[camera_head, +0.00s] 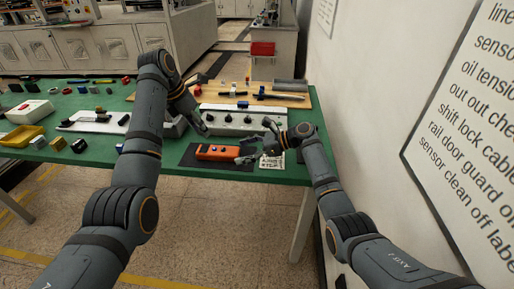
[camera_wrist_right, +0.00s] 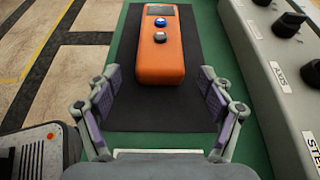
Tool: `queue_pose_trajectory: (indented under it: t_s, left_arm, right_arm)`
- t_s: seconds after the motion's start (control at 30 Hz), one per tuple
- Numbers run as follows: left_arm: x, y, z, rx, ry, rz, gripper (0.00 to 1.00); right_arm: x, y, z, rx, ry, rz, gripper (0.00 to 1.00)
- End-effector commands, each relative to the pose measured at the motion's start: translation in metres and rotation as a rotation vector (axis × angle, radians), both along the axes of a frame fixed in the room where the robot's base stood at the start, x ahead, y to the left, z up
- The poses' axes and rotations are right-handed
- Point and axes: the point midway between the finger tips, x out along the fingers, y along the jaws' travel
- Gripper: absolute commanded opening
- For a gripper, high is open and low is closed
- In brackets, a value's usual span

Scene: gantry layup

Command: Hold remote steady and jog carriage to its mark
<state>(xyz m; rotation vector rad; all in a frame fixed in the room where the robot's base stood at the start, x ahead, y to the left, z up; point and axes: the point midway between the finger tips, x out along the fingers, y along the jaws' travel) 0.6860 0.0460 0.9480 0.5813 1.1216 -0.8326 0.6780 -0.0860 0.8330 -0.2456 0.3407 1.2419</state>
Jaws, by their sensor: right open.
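The orange remote (camera_head: 218,152) lies on a dark mat (camera_head: 188,156) near the table's front edge. In the right wrist view the remote (camera_wrist_right: 160,58) has a dark screen, one blue and one grey button. My right gripper (camera_head: 247,152) is at the right end of the remote. In its wrist view the gripper (camera_wrist_right: 158,95) is open, with the remote's near end ahead between its fingers and nothing held. My left gripper (camera_head: 200,124) hangs beside the left end of a grey control box (camera_head: 228,128) with dark knobs; its finger state is unclear. I cannot make out the carriage or its mark with certainty.
The control box stands just behind the mat; its labels show in the wrist view (camera_wrist_right: 283,75). A wooden board (camera_head: 290,102) with small parts lies further back. A white card (camera_head: 271,162) lies right of the mat. A yellow tray (camera_head: 22,136) and loose parts are at left.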

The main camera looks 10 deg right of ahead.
Motion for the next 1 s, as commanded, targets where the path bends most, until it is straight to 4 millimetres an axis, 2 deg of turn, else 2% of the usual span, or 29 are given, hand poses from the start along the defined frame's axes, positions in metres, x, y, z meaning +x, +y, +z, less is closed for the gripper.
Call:
queue_pose_trajectory:
  t_s: [0.03,0.2,0.53,1.0]
  left_arm:
    - [0.0,0.0,0.0,0.0,0.0,0.0,0.38]
    - [0.0,0.0,0.0,0.0,0.0,0.0,0.38]
    - [0.0,0.0,0.0,0.0,0.0,0.0,0.38]
    - [0.0,0.0,0.0,0.0,0.0,0.0,0.38]
  right_arm:
    - [0.002,0.008,-0.002,0.002,-0.001,0.001,0.81]
    - [0.007,0.023,-0.01,0.0,0.0,0.0,0.81]
    - [0.009,0.026,-0.011,-0.002,-0.002,0.0,0.8]
    - [0.008,0.025,-0.011,-0.001,-0.001,-0.001,0.16]
